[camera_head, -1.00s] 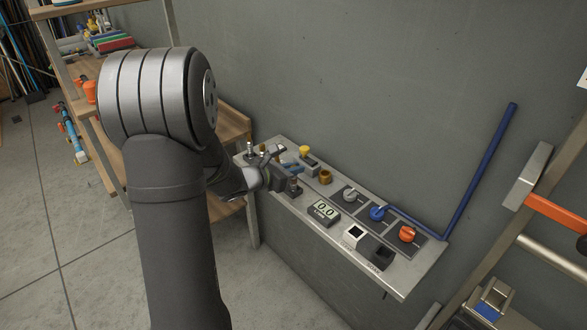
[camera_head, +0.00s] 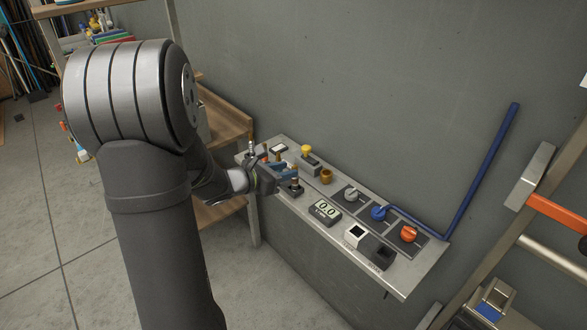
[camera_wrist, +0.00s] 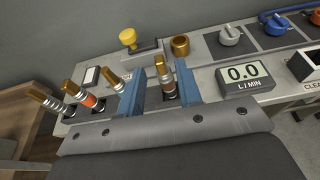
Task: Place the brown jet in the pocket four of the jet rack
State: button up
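A jet with a brass tip and brownish band (camera_wrist: 168,78) stands upright in a dark holder (camera_head: 289,191) on the grey shelf. In the wrist view it is between the two blue fingers of my gripper (camera_wrist: 158,67), with gaps visible beside it. My gripper (camera_head: 283,174) is open at the shelf's left part. Three more brass-tipped jets stand in a row left of the fingers: one at the far left (camera_wrist: 45,97), an orange-banded one (camera_wrist: 85,94) and one close to the left finger (camera_wrist: 114,82). Pocket numbers are not readable, and my gripper hides part of the row.
A yellow knob (camera_head: 306,151), a brass ring (camera_head: 326,176), a flow display reading 0.0 (camera_head: 324,211), and grey, blue and orange valves (camera_head: 378,212) are on the shelf (camera_head: 408,282). White and black square boxes (camera_head: 355,235) stand near its front right. A wall (camera_head: 320,80) rises behind.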

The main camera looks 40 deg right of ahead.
aim_at(295, 166)
jog(key=v, duration=0.7)
jog(key=shift+a, duration=0.3)
jog(key=shift+d+r, duration=0.1)
jog(key=x, duration=1.2)
jog(key=shift+r, duration=0.9)
